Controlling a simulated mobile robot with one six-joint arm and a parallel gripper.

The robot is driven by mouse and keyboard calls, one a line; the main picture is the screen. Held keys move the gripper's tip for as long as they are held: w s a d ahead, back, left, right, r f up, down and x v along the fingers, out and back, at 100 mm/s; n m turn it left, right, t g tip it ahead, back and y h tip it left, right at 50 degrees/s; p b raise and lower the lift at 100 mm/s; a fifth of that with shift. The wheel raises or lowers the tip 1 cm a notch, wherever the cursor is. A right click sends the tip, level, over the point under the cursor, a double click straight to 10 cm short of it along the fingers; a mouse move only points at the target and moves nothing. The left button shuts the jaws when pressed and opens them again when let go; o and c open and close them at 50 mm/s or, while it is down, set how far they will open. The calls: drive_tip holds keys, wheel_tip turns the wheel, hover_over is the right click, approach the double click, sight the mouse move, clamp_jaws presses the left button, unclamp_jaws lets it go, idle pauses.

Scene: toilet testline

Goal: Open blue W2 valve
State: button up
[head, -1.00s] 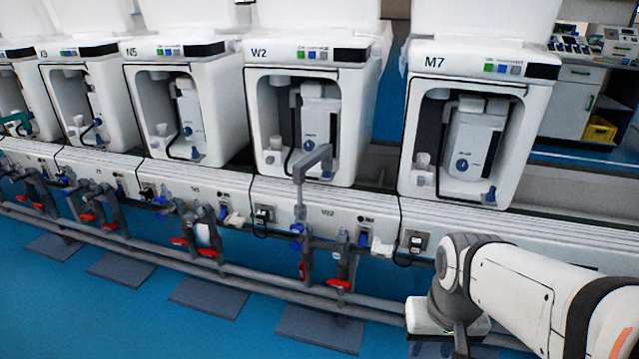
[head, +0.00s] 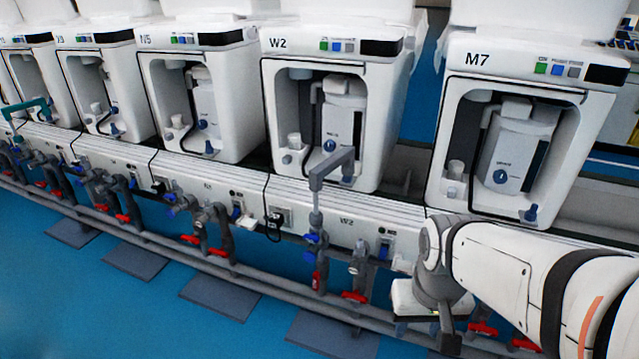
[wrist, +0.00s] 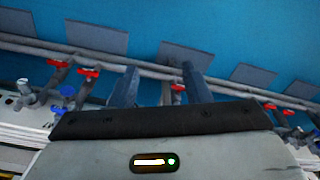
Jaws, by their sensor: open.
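The W2 station (head: 345,130) stands right of centre in the head view. Below it, blue valve handles (head: 313,239) sit on the upright grey pipe, with a red handle lower on the same pipe. My gripper (wrist: 160,88) is open and empty in the wrist view, its two dark fingers apart over the piping. In the head view my arm's end hangs low, to the right of the W2 valves and apart from them. The wrist view shows blue handles (wrist: 67,91) at the left; I cannot tell whether they belong to W2.
A red valve (head: 354,297) is on the neighbouring pipe. The M7 station (head: 520,140) stands to the right, behind my arm. Long grey pipes (head: 270,292) run along the front. Grey mats (head: 220,297) lie on the open blue floor (head: 90,310).

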drive_tip(key=shift+o, duration=0.7)
drive_tip(key=shift+w+d+f+n+g, duration=0.1)
drive_tip(key=shift+n+g, duration=0.2)
drive_tip(key=shift+o, duration=0.7)
drive_tip(key=shift+w+f+n+g+h, duration=0.2)
drive_tip(key=shift+f+n+g+h, duration=0.1)
drive_tip(key=shift+n+h, duration=0.3)
drive_tip(key=shift+o, duration=0.6)
drive_tip(key=w+d+n+h, duration=0.1)
drive_tip(key=w+d+f+n+g+h+p, duration=0.1)
drive_tip(key=n+h, duration=0.1)
drive_tip(key=shift+w+n, duration=0.25)
drive_tip(key=shift+n, duration=0.05)
drive_tip(key=w+a+f+n+t+h+p, duration=0.25)
drive_tip(key=w+n+t+h, duration=0.25)
drive_tip(key=w+n+h, duration=0.6)
drive_tip(key=n+t+y, duration=0.9)
drive_tip(key=n+t, duration=0.4)
drive_tip(key=n, duration=0.3)
approach(310, 241)
drive_tip(key=x, duration=0.9)
drive_tip(key=shift+w, duration=0.15)
drive_tip(key=shift+r, duration=0.1)
